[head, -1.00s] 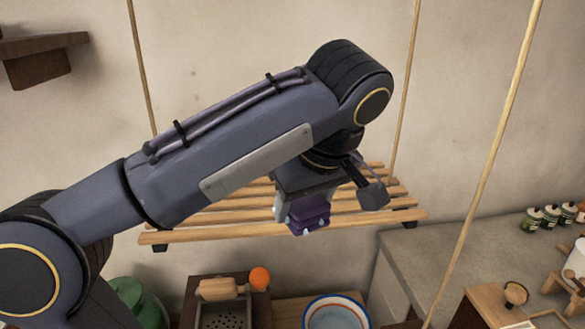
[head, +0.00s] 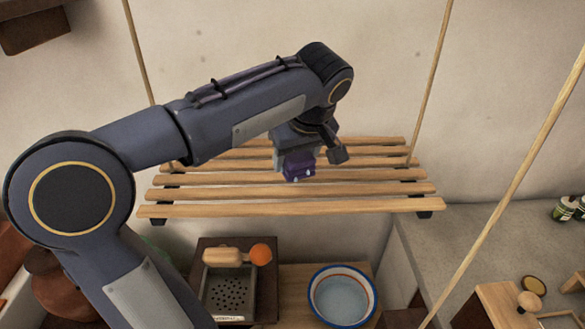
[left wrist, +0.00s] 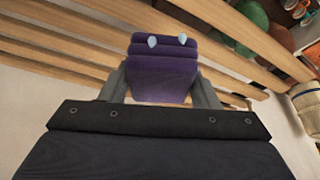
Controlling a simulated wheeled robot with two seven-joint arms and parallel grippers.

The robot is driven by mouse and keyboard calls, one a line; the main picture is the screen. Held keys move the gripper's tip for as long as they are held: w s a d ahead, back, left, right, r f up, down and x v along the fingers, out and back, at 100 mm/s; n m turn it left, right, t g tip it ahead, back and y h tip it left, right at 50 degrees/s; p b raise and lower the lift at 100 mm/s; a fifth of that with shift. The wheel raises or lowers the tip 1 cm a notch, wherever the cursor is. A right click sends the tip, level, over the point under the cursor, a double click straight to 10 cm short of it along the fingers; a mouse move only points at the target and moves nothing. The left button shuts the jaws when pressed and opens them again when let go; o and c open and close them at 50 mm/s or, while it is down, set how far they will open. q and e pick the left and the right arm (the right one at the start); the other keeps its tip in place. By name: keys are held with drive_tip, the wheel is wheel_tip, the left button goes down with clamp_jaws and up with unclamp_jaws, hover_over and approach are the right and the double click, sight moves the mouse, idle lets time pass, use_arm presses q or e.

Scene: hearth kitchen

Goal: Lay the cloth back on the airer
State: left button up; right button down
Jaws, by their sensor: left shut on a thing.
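The cloth (head: 299,165) is a folded purple bundle with small pale drop-shaped marks. My left gripper (head: 292,158) is shut on it, over the slats of the hanging wooden airer (head: 290,208). In the left wrist view the cloth (left wrist: 163,62) sits between the two grey fingers, with airer slats (left wrist: 70,45) behind it. I cannot tell whether the cloth touches the slats. My left arm covers part of the airer's left side. My right gripper is not in view.
Cords (head: 428,90) hold the airer up in front of the wall. A grey counter (head: 480,240) with small bottles is at right. The airer's front slats look bare.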

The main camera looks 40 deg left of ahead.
sight(292, 186)
use_arm(q)
drive_tip(key=shift+w+a+f, duration=0.25)
drive_tip(key=shift+a+f, duration=0.2)
drive_tip(key=shift+f, duration=0.15)
drive_tip(key=x, duration=0.1)
drive_tip(key=p+x, duration=0.1)
drive_tip(key=x, duration=0.1)
drive_tip(key=shift+s+d+f, duration=0.1)
drive_tip(key=shift+d+f, duration=0.05)
drive_tip(key=shift+f, duration=0.45)
drive_tip(key=shift+f, duration=0.1)
drive_tip(key=o, duration=1.1)
